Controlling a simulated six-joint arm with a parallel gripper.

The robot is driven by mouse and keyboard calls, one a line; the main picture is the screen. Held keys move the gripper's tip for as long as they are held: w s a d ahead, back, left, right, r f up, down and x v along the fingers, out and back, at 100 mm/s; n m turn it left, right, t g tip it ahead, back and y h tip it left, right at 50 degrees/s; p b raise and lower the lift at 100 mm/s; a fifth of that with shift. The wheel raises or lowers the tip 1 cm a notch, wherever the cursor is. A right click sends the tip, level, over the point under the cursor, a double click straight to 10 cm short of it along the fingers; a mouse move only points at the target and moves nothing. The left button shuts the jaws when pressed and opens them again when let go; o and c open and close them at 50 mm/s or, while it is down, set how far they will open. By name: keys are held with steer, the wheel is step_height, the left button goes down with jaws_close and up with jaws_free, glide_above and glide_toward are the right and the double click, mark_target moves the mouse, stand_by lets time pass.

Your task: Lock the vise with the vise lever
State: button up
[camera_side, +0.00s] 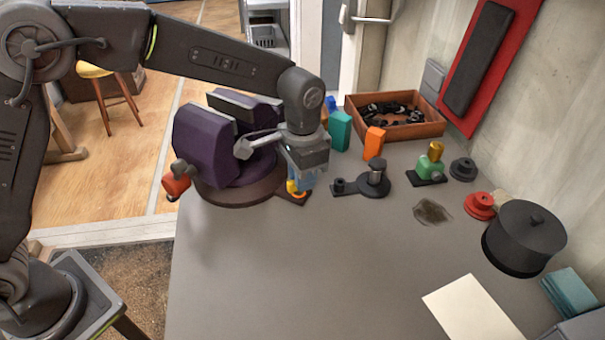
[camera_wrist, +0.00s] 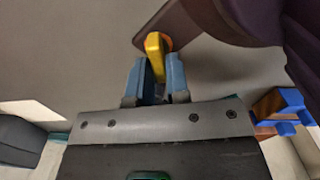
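The purple vise (camera_side: 205,140) stands on a round dark base at the back left of the bench. Its yellow lever (camera_side: 292,187), with an orange round pivot, sits on a dark lug at the base's right side. In the wrist view the lever (camera_wrist: 154,48) reaches between the two blue fingertips. My gripper (camera_side: 300,180) points down over the lever, and in the wrist view its fingertips (camera_wrist: 157,65) lie on either side of it. The gap around the lever is narrow, and I cannot tell whether the fingers touch it.
An orange-red handle (camera_side: 176,183) sticks out at the vise's left. Right of my gripper stand a dark fixture (camera_side: 373,180), a teal block (camera_side: 340,131) and an orange block (camera_side: 374,142). A wooden tray (camera_side: 413,131) is behind.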

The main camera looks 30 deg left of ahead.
steer(key=o, duration=0.4)
step_height(320, 180, up, 14)
steer(key=shift+f, duration=0.1)
stand_by(0.4)
